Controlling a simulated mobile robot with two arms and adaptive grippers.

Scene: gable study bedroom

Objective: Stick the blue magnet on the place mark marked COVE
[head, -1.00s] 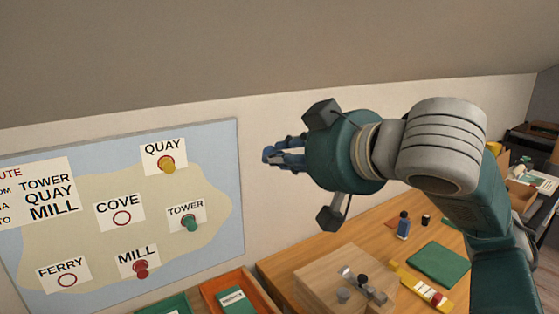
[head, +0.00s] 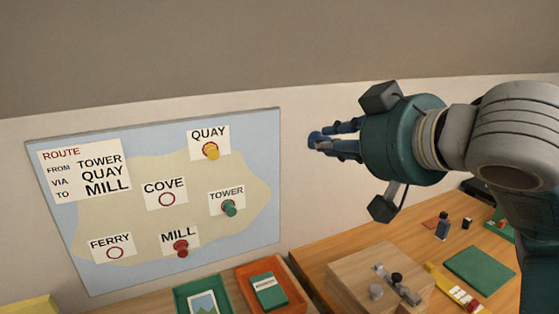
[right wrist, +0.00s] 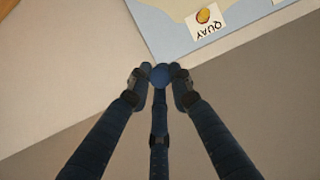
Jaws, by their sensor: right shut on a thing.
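My right gripper (head: 322,142) is in the air to the right of the map board (head: 262,130). It is shut on the blue magnet (right wrist: 160,76), whose round face shows between the fingertips in the right wrist view; the magnet also shows at the fingertips in the head view (head: 313,139). The COVE place mark (head: 167,199) is an empty red ring on a white label near the board's middle. The magnet is apart from the board. My left gripper is not in view.
A yellow magnet (head: 211,151) is at QUAY, a green one (head: 230,208) at TOWER and a red one (head: 181,248) at MILL. The FERRY ring (head: 115,253) is empty. Below are a green tray (head: 180,298), an orange tray (head: 300,290) and a wooden block (head: 350,275) on the desk.

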